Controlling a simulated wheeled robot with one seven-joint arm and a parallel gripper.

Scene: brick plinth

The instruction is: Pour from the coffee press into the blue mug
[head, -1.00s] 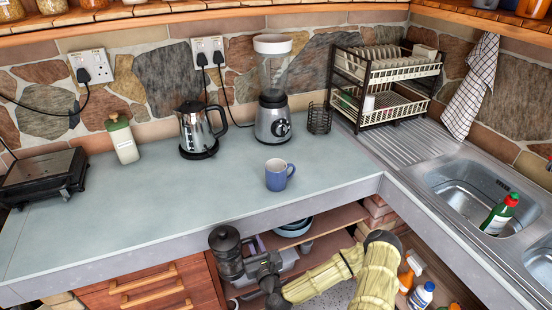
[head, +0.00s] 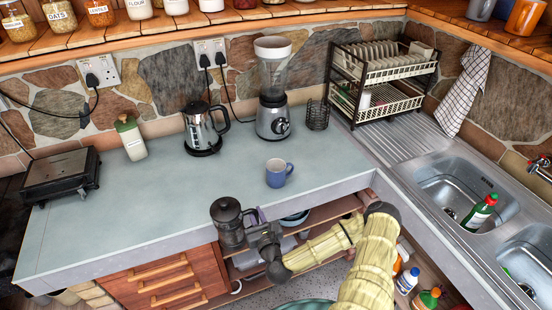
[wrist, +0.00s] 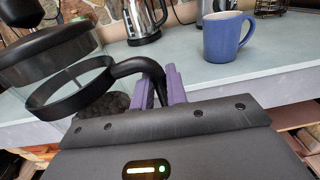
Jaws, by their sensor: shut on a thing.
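The blue mug (head: 279,173) stands upright on the counter near its front edge, handle to the right; it also shows in the wrist view (wrist: 222,40). The coffee press (head: 228,222) is dark with a glass body and looks roughly upright, just in front of the counter edge. My gripper (wrist: 163,88) is shut on the press's black handle, with its purple fingers on either side of it. The press's glass body and black rim (wrist: 66,90) show at the left of the wrist view. The press is lower left of the mug in the head view, apart from it.
A kettle (head: 203,130) and a blender (head: 272,95) stand behind the mug. A white bottle with a green lid (head: 131,138), a black grill (head: 60,175) and a dish rack (head: 384,75) are farther off. The counter (head: 130,215) around the mug is clear.

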